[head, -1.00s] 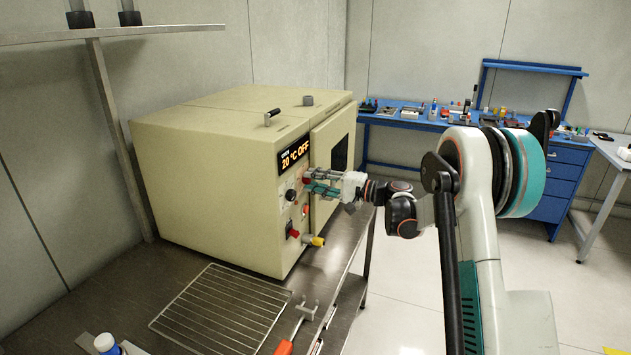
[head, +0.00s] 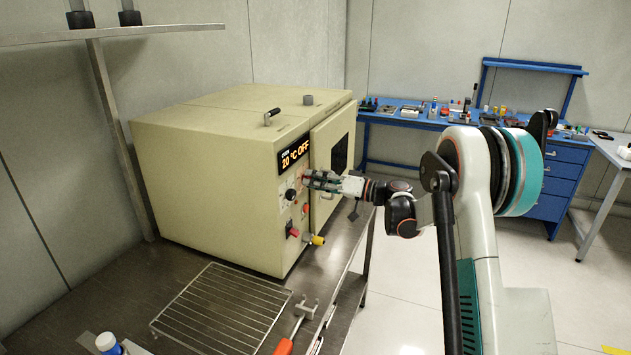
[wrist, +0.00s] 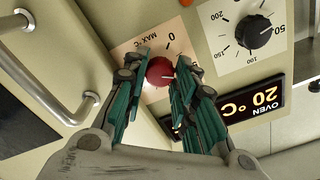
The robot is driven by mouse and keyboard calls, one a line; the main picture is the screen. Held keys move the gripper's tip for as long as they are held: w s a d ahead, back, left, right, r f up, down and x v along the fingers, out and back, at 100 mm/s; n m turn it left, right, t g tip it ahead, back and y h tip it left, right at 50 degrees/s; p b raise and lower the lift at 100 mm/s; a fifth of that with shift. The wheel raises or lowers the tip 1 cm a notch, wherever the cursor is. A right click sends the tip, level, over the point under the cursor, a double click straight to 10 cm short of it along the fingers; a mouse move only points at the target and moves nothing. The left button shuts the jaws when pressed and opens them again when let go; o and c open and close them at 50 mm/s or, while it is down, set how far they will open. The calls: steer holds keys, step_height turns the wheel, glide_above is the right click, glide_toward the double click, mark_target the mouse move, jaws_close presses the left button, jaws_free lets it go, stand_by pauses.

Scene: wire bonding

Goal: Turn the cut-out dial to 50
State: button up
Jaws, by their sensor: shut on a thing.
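The cut-out dial is a red knob (wrist: 159,71) on a pale plate marked "MAX °C" and "0" in the wrist view. A short white pointer line shows at its right side; most of its scale is hidden by the fingers. My gripper (wrist: 162,60) has its teal fingers on either side of the red knob and is shut on it. In the head view my gripper (head: 308,179) is at the oven's front panel and covers the red knob there. The oven (head: 215,170) display (head: 294,153) reads 20 °C OFF.
A black dial (wrist: 254,32) with a scale from 50 to 200 sits beside the red knob. Below it in the head view are a red switch (head: 292,232) and a yellow fitting (head: 318,240). A door handle (wrist: 50,70) stands out near my gripper. A wire rack (head: 220,308) lies in front.

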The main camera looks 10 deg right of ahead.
steer(key=shift+f+n, duration=0.1)
steer(key=shift+n, duration=0.8)
steer(key=o, duration=0.8)
steer(key=shift+s+d, duration=0.1)
steer(key=v, duration=1.1)
steer(key=shift+s+d, duration=0.2)
steer(key=shift+d, duration=0.1)
